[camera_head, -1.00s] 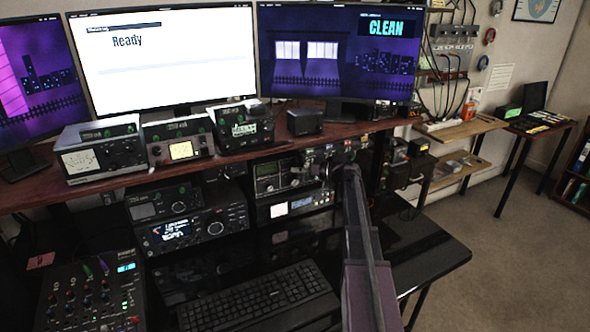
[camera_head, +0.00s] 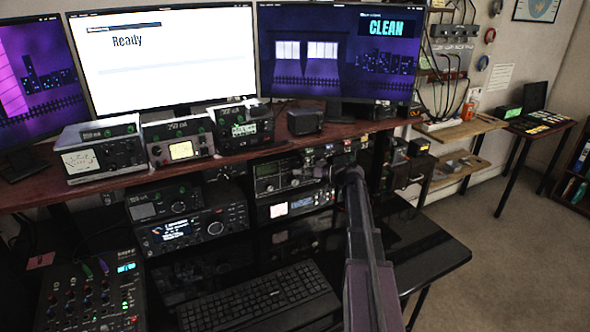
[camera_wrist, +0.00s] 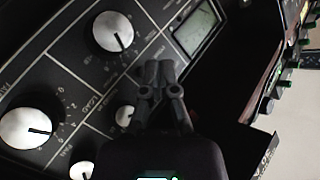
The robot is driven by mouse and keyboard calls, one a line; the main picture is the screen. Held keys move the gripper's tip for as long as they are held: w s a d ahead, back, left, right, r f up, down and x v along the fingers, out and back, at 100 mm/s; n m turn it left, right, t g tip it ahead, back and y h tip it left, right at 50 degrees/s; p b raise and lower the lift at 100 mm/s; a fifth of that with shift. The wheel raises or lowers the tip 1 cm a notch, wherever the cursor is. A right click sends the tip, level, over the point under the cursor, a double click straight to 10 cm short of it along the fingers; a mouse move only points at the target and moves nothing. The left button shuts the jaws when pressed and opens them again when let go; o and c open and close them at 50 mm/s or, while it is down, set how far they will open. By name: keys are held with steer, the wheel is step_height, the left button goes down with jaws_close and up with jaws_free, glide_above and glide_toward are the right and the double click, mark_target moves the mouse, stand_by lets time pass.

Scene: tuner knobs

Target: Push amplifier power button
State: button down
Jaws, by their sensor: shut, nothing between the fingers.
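The wrist view shows a dark front panel (camera_wrist: 60,70), tilted in the picture, with a large white knob (camera_wrist: 113,32), another large white knob (camera_wrist: 28,128), several smaller knobs and a meter window (camera_wrist: 195,32). My gripper (camera_wrist: 157,74) is shut and empty in front of this panel, below and right of the upper large knob; contact cannot be told. In the head view my gripper (camera_head: 305,173) is in front of the dark radio unit (camera_head: 270,178) under the shelf, at its right side. I cannot pick out a power button or read which unit is the amplifier.
The wooden shelf (camera_head: 40,193) runs just above the units and carries several meter boxes (camera_head: 182,152). Another radio (camera_head: 190,232) stands to the left. A keyboard (camera_head: 265,300) and a mixer (camera_head: 90,295) lie in front. The desk's right part (camera_head: 440,258) is clear.

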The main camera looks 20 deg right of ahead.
steer(key=shift+s, duration=2.7)
steer(key=shift+d, duration=0.1)
